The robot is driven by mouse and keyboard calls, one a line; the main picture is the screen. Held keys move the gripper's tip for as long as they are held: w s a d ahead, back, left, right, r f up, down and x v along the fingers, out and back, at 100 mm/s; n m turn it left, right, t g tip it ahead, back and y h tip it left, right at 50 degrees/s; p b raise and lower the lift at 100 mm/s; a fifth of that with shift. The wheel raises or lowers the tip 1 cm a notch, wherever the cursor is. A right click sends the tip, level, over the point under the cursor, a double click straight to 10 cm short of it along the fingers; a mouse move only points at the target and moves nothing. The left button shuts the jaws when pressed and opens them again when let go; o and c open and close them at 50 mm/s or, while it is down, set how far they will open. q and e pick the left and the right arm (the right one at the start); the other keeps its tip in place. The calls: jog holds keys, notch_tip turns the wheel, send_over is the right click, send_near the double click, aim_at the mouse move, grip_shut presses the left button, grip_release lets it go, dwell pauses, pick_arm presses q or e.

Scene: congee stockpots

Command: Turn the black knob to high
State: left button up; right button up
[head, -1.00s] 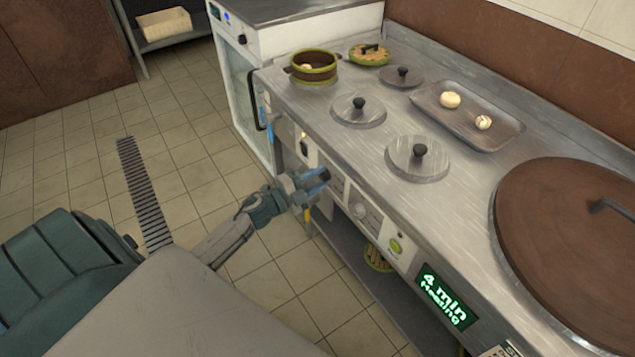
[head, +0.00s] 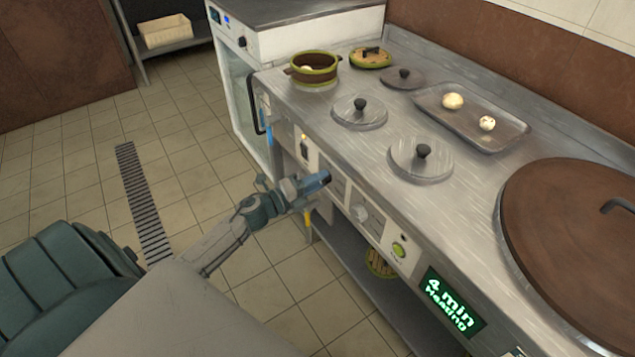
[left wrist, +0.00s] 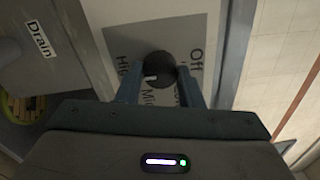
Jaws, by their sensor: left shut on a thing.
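The black knob (left wrist: 158,68) sits on a grey dial plate (left wrist: 125,42) in the left wrist view. The plate carries the words Off, High and Mid, with another label partly hidden by a finger. In the head view my left gripper (head: 318,182) is at the stove's front panel (head: 336,184) and hides the knob. My right gripper is not in view.
Above are lidded wells, a tray (head: 470,128) with two buns and a large brown lid (head: 575,245). The floor at left is clear.

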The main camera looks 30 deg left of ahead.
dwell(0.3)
pick_arm(q)
jog(key=o, duration=1)
jog(key=shift+c, duration=0.2)
jog(key=v, duration=1)
jog(key=shift+s+a, duration=0.15)
jog(key=shift+s, duration=0.25)
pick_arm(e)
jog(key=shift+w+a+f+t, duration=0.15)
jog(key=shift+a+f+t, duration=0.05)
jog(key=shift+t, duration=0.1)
pick_arm(q)
jog(key=shift+f, duration=0.1)
